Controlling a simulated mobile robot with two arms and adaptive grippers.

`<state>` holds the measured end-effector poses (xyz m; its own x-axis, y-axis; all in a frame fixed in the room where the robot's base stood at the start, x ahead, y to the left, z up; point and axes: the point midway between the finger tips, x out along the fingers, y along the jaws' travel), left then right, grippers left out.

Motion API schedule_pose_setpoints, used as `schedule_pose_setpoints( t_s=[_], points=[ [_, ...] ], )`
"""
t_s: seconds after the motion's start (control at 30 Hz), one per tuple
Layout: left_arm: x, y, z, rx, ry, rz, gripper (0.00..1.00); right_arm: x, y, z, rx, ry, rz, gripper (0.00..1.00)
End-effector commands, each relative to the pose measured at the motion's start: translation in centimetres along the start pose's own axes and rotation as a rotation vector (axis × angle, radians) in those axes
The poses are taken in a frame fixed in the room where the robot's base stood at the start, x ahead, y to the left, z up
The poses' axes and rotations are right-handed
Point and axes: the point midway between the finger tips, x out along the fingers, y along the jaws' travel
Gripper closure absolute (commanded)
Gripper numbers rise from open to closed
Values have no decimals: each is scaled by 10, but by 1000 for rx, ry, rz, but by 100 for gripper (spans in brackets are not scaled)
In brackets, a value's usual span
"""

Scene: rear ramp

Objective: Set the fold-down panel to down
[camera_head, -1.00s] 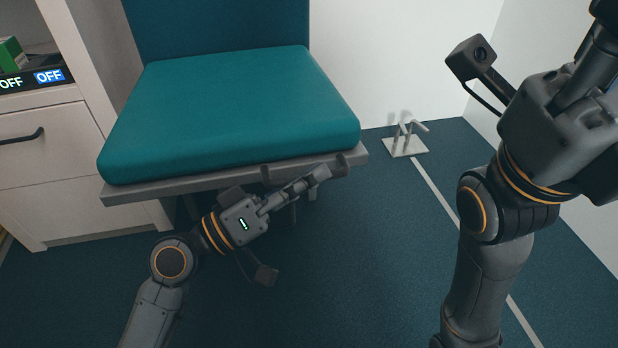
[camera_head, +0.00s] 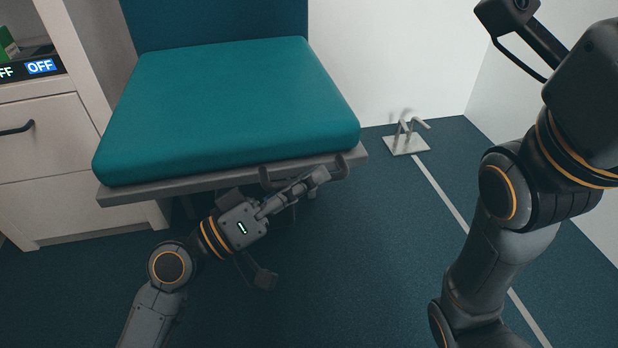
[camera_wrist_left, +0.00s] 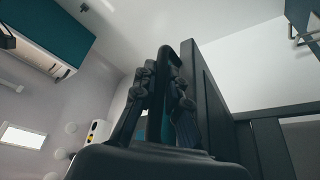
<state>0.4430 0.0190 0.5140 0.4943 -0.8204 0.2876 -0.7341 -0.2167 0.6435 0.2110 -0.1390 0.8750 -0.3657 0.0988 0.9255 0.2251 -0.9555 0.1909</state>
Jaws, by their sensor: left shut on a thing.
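The fold-down panel (camera_head: 150,191) is a grey board under a thick teal cushion, in the middle left of the head view. It stands out from the wall, roughly level. A dark handle (camera_head: 342,169) sits at its front edge, near the right corner. My left gripper (camera_head: 318,177) is at this handle, below the front edge, shut on it. In the left wrist view, the fingers (camera_wrist_left: 157,95) close around the dark handle (camera_wrist_left: 167,55), beside a dark panel side. The fingers partly hide the handle. My right arm rises at the right of the head view; its gripper fingers are out of frame.
A white cabinet (camera_head: 50,165) with a drawer handle and OFF labels stands close at the left. A teal backrest (camera_head: 215,20) is behind the cushion. A small metal floor bracket (camera_head: 406,143) stands near the back wall.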

Motion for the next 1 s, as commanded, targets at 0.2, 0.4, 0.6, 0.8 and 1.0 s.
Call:
schedule_pose_setpoints(
  t_s=[0.2,0.4,0.6,0.8,1.0],
  points=[
    [-2,-8,9,-4,-22,-15,78,-1,0,-1,0,1,0,60],
    [-2,-6,7,-4,-17,-12,78,-1,0,-1,0,1,0,60],
    [-5,-5,5,-3,-14,-11,78,-1,1,1,0,-3,3,60],
    [-32,-6,6,-5,-16,-15,78,-1,0,1,0,-2,2,60],
    [-74,-6,6,-7,-16,-16,78,-1,0,0,0,-1,1,60]
  ],
)
